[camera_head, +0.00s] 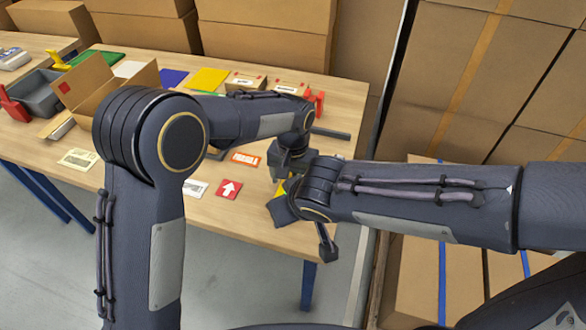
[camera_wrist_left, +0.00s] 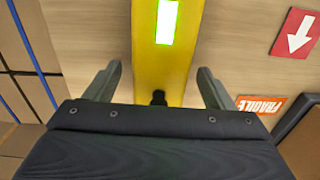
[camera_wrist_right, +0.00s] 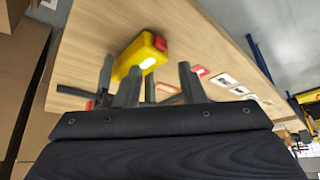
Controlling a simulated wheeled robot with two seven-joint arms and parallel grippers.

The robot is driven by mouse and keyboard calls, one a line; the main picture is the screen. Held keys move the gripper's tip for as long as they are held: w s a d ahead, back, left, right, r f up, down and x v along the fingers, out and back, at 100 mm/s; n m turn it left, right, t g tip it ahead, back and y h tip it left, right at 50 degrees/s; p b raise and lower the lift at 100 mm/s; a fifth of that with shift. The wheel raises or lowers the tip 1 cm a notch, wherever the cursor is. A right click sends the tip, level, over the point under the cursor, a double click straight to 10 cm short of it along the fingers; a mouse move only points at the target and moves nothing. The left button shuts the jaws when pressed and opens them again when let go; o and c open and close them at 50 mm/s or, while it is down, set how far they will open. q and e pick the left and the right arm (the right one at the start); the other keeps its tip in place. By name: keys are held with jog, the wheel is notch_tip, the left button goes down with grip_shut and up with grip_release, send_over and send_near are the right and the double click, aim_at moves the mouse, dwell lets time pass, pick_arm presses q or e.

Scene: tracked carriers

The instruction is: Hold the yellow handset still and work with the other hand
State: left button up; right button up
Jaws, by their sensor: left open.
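The yellow handset (camera_head: 280,190) lies at the table's front right, mostly hidden by my arms in the head view. In the left wrist view the handset (camera_wrist_left: 163,72) runs between the fingers of my left gripper (camera_wrist_left: 159,86), with a lit green screen. My left gripper is open, with a gap on each side of it. In the right wrist view the handset (camera_wrist_right: 138,55) shows a red end and a bright screen beyond the fingertips. My right gripper (camera_wrist_right: 159,84) is partly open and apart from the handset. Other dark finger-like parts show behind its fingers.
A red arrow card (camera_head: 229,189) and an orange FRAGILE label (camera_head: 245,158) lie left of the handset. An open cardboard box (camera_head: 88,85) and a grey bin (camera_head: 37,91) stand at the left. Stacked cartons (camera_head: 265,45) line the back.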

pick_arm(q)
jog(key=shift+f, duration=0.35)
jog(key=c, duration=1.1)
jog(key=shift+c, duration=0.6)
pick_arm(e)
grip_shut()
